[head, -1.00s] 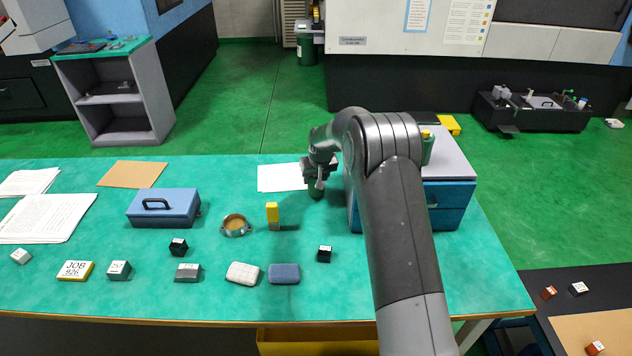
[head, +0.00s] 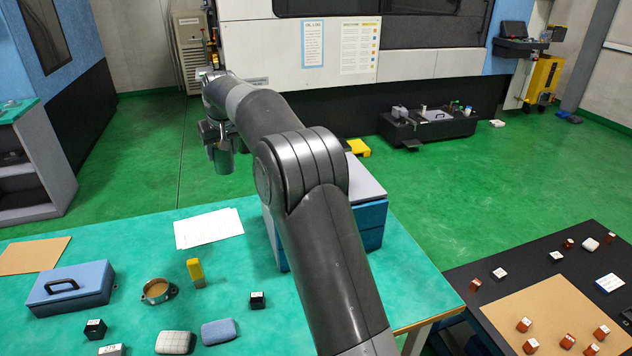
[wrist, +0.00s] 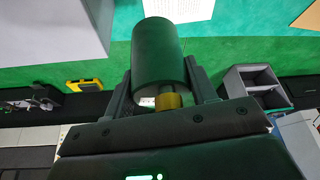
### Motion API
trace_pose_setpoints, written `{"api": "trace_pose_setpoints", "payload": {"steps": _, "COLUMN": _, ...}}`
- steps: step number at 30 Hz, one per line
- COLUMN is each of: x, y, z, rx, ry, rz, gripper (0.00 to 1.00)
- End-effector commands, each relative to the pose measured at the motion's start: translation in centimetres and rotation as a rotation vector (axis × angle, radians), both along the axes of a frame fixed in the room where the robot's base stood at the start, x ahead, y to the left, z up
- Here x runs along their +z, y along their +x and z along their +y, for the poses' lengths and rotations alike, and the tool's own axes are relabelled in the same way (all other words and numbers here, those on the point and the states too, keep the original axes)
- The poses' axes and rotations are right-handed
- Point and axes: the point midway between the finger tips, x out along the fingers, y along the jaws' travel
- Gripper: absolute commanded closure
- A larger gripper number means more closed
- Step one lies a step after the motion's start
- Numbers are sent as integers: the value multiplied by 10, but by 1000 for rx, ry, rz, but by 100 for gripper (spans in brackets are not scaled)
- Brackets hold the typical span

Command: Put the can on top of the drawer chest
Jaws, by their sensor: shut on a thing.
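My gripper (head: 218,142) is raised above the table's back edge at the left of my arm. It is shut on a dark green can (head: 223,162), which hangs below it. In the wrist view the can (wrist: 160,52) sits between the two fingers (wrist: 162,85), with a brass-coloured neck toward the palm. The drawer chest (head: 370,218), blue with a grey top (head: 366,183), stands on the table at the right of the can. My arm hides much of the chest and its top.
The table holds a blue toolbox (head: 70,288), a brass ring (head: 157,291), a yellow-topped block (head: 195,272), a small black cube (head: 257,300) and white papers (head: 208,228). A dark table (head: 460,285) with several small blocks stands at the right.

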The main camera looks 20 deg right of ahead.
Motion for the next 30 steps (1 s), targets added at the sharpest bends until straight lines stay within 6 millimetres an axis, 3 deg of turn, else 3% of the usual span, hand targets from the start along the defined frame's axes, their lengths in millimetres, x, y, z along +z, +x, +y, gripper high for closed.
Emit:
{"api": "trace_pose_setpoints", "payload": {"steps": 1, "x": 20, "y": 1, "z": 0, "rx": 0, "ry": 1, "rz": -4, "gripper": 78}}
{"api": "trace_pose_setpoints", "payload": {"steps": 4, "x": 49, "y": 1, "z": 1, "rx": 1, "ry": 0, "rz": -3, "gripper": 78}}
{"api": "trace_pose_setpoints", "payload": {"steps": 8, "x": 71, "y": 1, "z": 1, "rx": 0, "ry": 0, "rz": 0, "gripper": 78}}
{"api": "trace_pose_setpoints", "payload": {"steps": 16, "x": 97, "y": 0, "z": 0, "rx": 0, "ry": 0, "rz": 1, "gripper": 78}}
{"api": "trace_pose_setpoints", "payload": {"steps": 23, "x": 97, "y": 3, "z": -53, "rx": -68, "ry": -1, "rz": 2, "gripper": 78}}
{"api": "trace_pose_setpoints", "payload": {"steps": 26, "x": 97, "y": 3, "z": -83, "rx": -107, "ry": -3, "rz": 2, "gripper": 78}}
{"api": "trace_pose_setpoints", "payload": {"steps": 30, "x": 97, "y": -1, "z": -141, "rx": -182, "ry": -3, "rz": 2, "gripper": 78}}
